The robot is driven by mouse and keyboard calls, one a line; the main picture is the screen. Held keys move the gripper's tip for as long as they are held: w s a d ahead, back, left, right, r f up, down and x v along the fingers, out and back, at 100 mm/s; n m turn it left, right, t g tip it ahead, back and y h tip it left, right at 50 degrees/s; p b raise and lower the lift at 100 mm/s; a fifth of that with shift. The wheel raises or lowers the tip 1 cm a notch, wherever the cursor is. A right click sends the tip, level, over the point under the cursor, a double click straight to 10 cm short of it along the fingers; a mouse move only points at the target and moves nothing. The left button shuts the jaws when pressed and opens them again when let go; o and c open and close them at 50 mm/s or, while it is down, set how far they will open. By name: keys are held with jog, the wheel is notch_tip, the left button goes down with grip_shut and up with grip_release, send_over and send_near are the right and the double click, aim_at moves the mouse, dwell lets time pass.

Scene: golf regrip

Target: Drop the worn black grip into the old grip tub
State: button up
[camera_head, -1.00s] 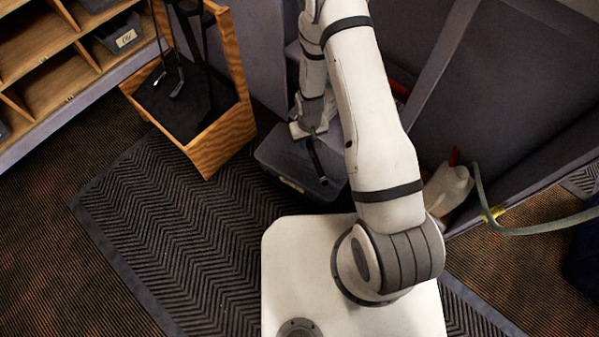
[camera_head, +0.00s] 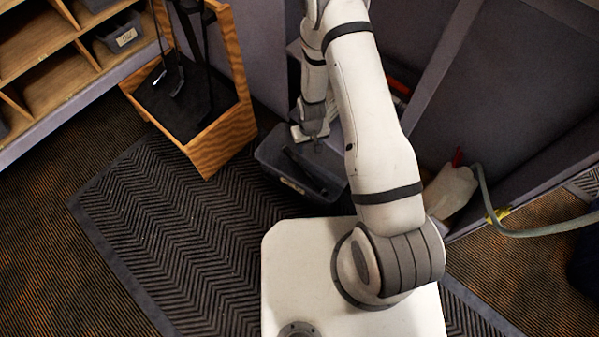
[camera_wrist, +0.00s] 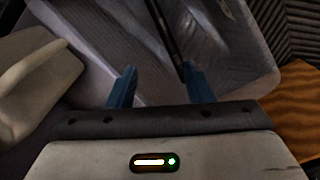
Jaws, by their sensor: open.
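The worn black grip (camera_head: 304,170) lies slantwise inside the grey old grip tub (camera_head: 272,164) on the floor. My gripper (camera_head: 310,146) is open just above the tub's back part, and the grip looks apart from it. In the wrist view, the two blue fingertips (camera_wrist: 160,84) are spread over the tub (camera_wrist: 95,60). The black grip (camera_wrist: 165,32) shows there as a thin dark bar running down towards the right finger. Its lower end is partly hidden by that finger.
A wooden club stand (camera_head: 232,120) with clubs stands left of the tub. A white jug (camera_head: 450,192) and a hose (camera_head: 530,231) are at the right. Shelves with bins (camera_head: 122,38) are at the upper left. The ribbed mat (camera_head: 170,230) is clear.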

jog(key=shift+r, duration=0.1)
notch_tip(320, 180, up, 8)
jog(key=p, duration=0.3)
jog(key=shift+f, duration=0.2)
